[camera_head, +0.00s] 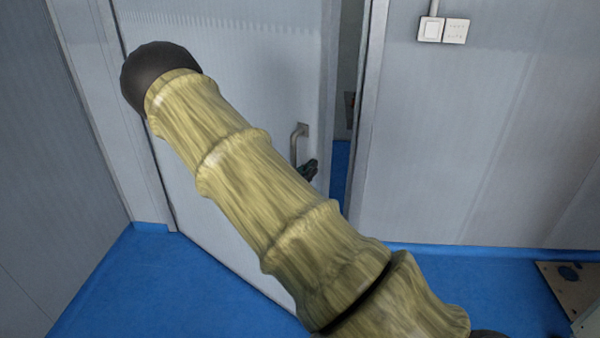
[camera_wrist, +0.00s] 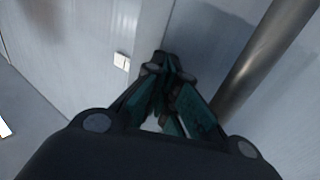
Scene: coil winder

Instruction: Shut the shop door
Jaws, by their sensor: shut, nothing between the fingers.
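The grey shop door (camera_head: 235,55) stands ajar in the head view, with a gap (camera_head: 345,110) between its right edge and the frame. A metal handle (camera_head: 297,140) is on the door near that edge. My gripper (camera_head: 310,170) is just below and right of the handle, partly hidden by my arm. In the wrist view my gripper (camera_wrist: 165,62) is shut and empty, its fingertips close to the door's edge. A round metal bar, which looks like the handle (camera_wrist: 262,65), runs right of the fingers. I cannot tell whether the fingers touch the door.
The door frame (camera_head: 368,100) and a wall with white switches (camera_head: 443,30) are right of the gap. A grey wall (camera_head: 55,150) is at the left. A plate with a hole (camera_head: 570,285) lies at the lower right.

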